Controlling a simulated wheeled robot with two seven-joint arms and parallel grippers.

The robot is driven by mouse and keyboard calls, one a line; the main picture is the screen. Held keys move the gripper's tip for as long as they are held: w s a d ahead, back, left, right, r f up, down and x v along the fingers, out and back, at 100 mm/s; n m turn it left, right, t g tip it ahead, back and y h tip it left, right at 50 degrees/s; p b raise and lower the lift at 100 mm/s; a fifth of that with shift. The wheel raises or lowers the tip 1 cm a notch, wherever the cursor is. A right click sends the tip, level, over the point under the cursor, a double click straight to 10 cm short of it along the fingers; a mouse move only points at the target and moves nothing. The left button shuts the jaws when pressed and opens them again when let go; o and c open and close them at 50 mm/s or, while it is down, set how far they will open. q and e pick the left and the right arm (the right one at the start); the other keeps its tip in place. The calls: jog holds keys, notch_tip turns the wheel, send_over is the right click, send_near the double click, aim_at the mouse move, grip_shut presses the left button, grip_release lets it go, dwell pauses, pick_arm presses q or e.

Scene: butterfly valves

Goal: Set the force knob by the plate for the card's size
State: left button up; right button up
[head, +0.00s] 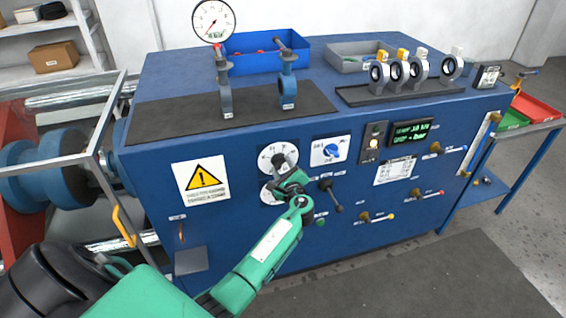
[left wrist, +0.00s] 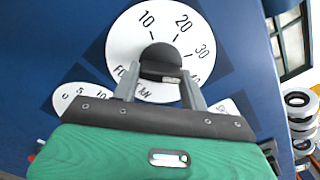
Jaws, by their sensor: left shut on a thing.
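The force knob (left wrist: 160,58) is a dark round knob on a white dial (left wrist: 205,30) marked 10, 20, 30 and 40. The dial also shows on the blue front panel in the head view (head: 265,158). My left gripper (head: 287,171) is shut on this knob, with one finger on each side in the left wrist view (left wrist: 160,85). I cannot tell which mark the knob points to. A white plate with rows of small print (head: 396,169) is on the panel to the right. A small dark-framed card (head: 489,76) stands at the bench top's right end. My right gripper is not in view.
A second white dial (left wrist: 75,93) sits below the force dial. A blue selector knob (head: 332,151), a black-knobbed lever (head: 331,194) and a lit display (head: 410,132) are nearby. Several valves stand on a black rack (head: 400,94). A pressure gauge (head: 214,21) rises at the back left.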

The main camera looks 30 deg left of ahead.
pick_arm(q)
jog(key=shift+m+p, duration=1.2)
jog(key=shift+m, duration=0.6)
jog(key=o, duration=1)
jog(key=shift+b+v, duration=1.55)
jog(key=shift+v, duration=5.35)
